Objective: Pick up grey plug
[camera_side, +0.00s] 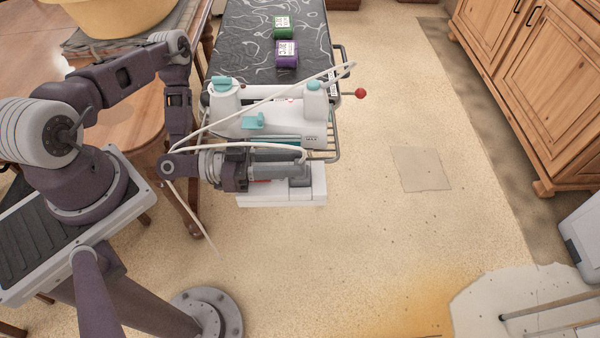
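My gripper (292,173) reaches in from the left, over the near end of the dark cart. Its fingers point right, above a white block (290,199). A small dark grey piece (300,183) sits on the right part of this block, just below my fingertips. It may be the grey plug, but it is too small and too covered to be sure. I cannot tell whether the fingers touch it, or whether they are open or shut.
A white device with teal caps (314,91) stands just behind my gripper, with pale cables looping over it. A purple jar (287,55) and a green jar (283,27) stand farther back on the cart top (245,45). Floor to the right is open.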

